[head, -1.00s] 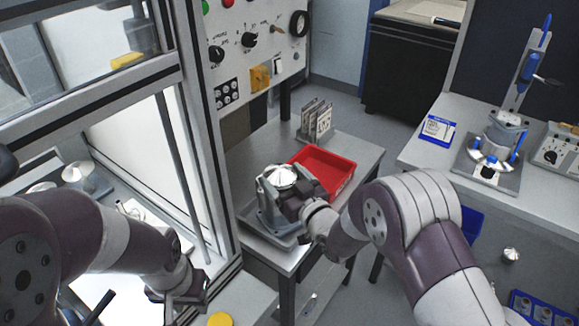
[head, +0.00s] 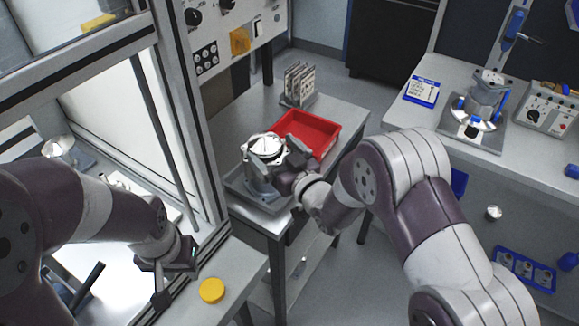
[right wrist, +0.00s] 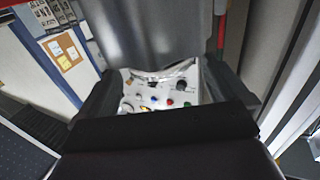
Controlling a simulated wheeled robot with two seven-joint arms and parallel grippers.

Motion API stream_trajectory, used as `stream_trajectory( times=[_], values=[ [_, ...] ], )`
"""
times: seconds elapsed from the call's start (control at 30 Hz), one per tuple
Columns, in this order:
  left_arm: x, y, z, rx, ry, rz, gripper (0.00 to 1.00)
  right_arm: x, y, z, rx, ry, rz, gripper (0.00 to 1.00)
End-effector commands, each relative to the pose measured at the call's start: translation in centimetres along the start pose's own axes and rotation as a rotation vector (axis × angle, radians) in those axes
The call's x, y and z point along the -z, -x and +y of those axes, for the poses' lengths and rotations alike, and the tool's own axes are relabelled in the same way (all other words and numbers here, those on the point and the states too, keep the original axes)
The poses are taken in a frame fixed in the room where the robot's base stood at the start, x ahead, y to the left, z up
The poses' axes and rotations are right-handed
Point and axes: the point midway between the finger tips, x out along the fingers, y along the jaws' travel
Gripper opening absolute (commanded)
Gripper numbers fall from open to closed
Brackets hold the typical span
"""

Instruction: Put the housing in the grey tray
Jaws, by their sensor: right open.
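The housing (head: 257,172), a grey body with a shiny silver top, stands upright on the grey tray (head: 237,184) on the side table. My right gripper (head: 279,174) is at the housing's right side, close to it. Its jaws are open; whether they touch the housing is hidden. In the right wrist view, a grey surface, apparently the housing (right wrist: 155,35), fills the upper middle, with the open fingers (right wrist: 160,95) on either side. My left gripper (head: 166,272) is away at the lower left, by the machine frame; its jaw opening is unclear.
A red bin (head: 313,130) lies just behind the housing, and a rack of plates (head: 298,84) stands further back. The machine's frame post (head: 178,110) rises close on the left. A yellow disc (head: 212,290) lies at the front. Another bench (head: 405,118) with a fixture is at right.

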Motion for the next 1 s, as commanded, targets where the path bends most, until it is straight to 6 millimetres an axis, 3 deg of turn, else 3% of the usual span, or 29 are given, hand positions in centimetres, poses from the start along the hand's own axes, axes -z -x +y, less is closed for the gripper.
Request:
stream_trajectory(
  times=[0.33, 0.5, 0.67, 0.77, 0.83, 0.9, 1.0],
  values=[
    [-0.2, -1.7, 0.0, 0.0, 0.0, 0.0, 0.39, -0.2, 7.8, 0.1, -0.002, 0.001, 0.001, 1.0],
    [-0.2, -1.9, 0.0, 0.0, 0.0, 0.0, 0.39, -0.1, 9.4, 0.0, 0.0, 0.001, 0.0, 1.0],
    [-0.2, -1.8, 0.0, 0.0, 0.0, 0.0, 0.39, -0.4, 9.4, 0.6, -0.022, 0.006, -0.048, 1.0],
    [-0.2, -1.8, 0.0, 0.0, 0.0, 0.0, 0.39, -2.3, 10.0, 3.1, -0.124, 0.013, -0.264, 1.0],
    [-0.2, -1.8, 0.0, 0.0, 0.0, 0.0, 0.39, -4.3, 12.2, 5.3, -0.229, -0.009, -0.501, 1.0],
    [-0.2, -1.8, 0.0, 0.0, 0.0, 0.0, 0.39, -6.1, 16.0, 6.5, -0.322, -0.067, -0.752, 1.0],
    [-0.2, -1.8, 0.0, 0.0, 0.0, 0.0, 0.39, -7.4, 22.2, 5.9, -0.405, -0.185, -1.065, 1.0]
  ],
)
